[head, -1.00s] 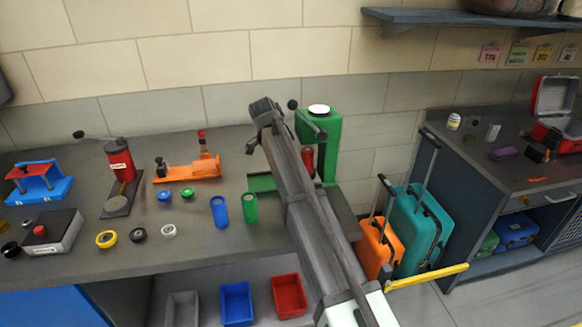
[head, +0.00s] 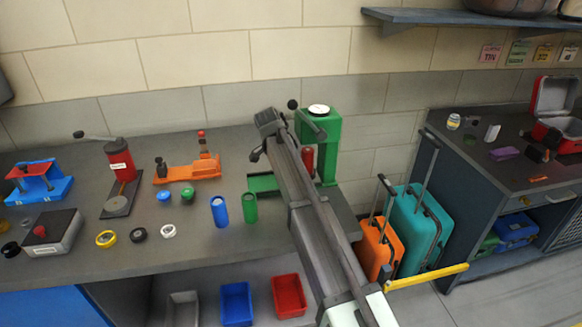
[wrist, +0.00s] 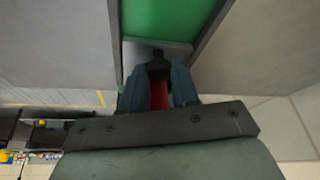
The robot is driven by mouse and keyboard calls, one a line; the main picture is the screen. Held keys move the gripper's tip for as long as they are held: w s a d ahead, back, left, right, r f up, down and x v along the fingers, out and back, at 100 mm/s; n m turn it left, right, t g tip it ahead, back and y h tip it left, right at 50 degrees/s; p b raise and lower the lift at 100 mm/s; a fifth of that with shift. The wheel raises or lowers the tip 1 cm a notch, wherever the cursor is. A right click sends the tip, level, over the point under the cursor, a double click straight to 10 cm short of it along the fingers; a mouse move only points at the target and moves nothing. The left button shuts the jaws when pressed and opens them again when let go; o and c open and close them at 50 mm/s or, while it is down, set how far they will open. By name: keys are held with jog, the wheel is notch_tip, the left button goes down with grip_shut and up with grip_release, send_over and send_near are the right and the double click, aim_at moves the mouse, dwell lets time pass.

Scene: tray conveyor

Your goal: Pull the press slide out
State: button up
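The green press (head: 327,145) stands at the right end of the bench, with a white disc on top, a black-knobbed lever and a red part at its front. Its low green base (head: 262,183) reaches left and is partly hidden by my arm. In the wrist view a green channel (wrist: 170,18) runs between dark edges, with a grey plate (wrist: 150,52) that seems to be the slide and a black knob (wrist: 158,66). My gripper (wrist: 158,80) has one finger on each side of the knob. Red shows between the fingers. Contact is unclear. The head view hides my fingertips.
Blue (head: 219,211) and green (head: 250,208) cylinders stand left of my arm. An orange fixture (head: 188,170) and a red press (head: 119,160) are farther left. Orange (head: 371,245) and teal (head: 415,225) suitcases stand right of the bench. Bins are below.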

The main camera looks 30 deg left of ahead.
grip_shut()
jog(key=s+a, duration=0.9)
dwell(0.4)
jog(key=o, duration=0.6)
grip_release()
jog(key=shift+c, duration=0.2)
jog(key=v, duration=1.3)
jog(key=shift+r, duration=0.4)
